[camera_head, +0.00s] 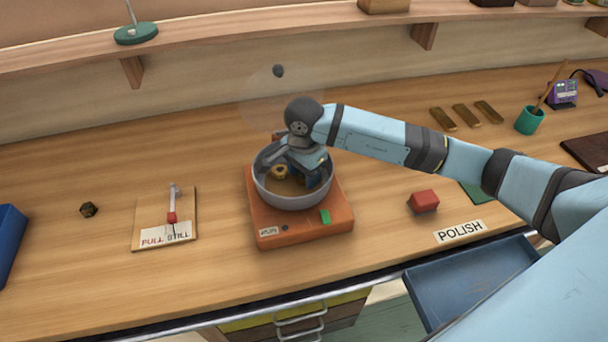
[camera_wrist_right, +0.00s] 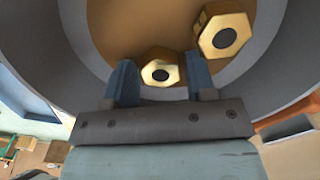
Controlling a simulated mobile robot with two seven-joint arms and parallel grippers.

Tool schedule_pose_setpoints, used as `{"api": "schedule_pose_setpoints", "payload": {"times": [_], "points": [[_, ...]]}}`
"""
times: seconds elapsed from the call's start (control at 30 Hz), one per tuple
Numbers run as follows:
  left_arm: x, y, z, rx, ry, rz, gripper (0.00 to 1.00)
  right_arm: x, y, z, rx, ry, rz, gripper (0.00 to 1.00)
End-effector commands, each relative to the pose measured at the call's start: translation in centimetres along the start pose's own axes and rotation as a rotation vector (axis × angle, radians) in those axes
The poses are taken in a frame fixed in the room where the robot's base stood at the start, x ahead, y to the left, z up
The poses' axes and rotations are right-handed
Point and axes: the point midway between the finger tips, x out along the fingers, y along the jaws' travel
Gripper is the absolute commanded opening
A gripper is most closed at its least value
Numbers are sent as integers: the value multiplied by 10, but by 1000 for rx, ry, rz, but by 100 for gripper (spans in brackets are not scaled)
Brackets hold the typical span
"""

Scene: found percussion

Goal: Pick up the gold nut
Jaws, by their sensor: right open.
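My right gripper (camera_head: 302,172) reaches down into a grey bowl (camera_head: 264,190) that stands on an orange-brown base. In the right wrist view, the open fingers (camera_wrist_right: 161,76) stand either side of a gold hexagonal nut (camera_wrist_right: 160,72) on the bowl's tan floor. I cannot tell whether they touch it. A second gold nut (camera_wrist_right: 224,36) lies beyond the right-hand finger, near the bowl wall. In the head view, one gold nut (camera_head: 279,171) shows left of the gripper; the rest of the bowl floor is partly hidden by the gripper. My left gripper is not in view.
The orange-brown base (camera_head: 310,229) has a green switch. A lever board (camera_head: 150,222) and a dark nut-like piece (camera_head: 88,209) lie left. A red block (camera_head: 423,202), a "POLISH" label (camera_head: 460,231) and an open blue drawer (camera_head: 470,280) are right. The bowl's wall surrounds the gripper closely.

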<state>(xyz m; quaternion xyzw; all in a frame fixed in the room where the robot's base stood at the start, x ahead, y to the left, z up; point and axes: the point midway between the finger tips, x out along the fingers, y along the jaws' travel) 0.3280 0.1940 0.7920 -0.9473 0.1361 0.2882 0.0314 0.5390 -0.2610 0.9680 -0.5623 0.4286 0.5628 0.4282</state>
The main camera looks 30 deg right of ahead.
Motion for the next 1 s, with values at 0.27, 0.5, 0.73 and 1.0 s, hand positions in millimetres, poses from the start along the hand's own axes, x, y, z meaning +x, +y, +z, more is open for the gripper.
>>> {"api": "schedule_pose_setpoints", "payload": {"times": [0.27,0.5,0.73,1.0], "points": [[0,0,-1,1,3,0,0,0,0,0,0,0,0,25],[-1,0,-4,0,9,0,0,-1,0,0,0,0,-1,11],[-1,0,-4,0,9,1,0,-7,-1,0,0,1,-3,11],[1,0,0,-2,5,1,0,-47,-2,-1,-1,2,-6,11]]}}
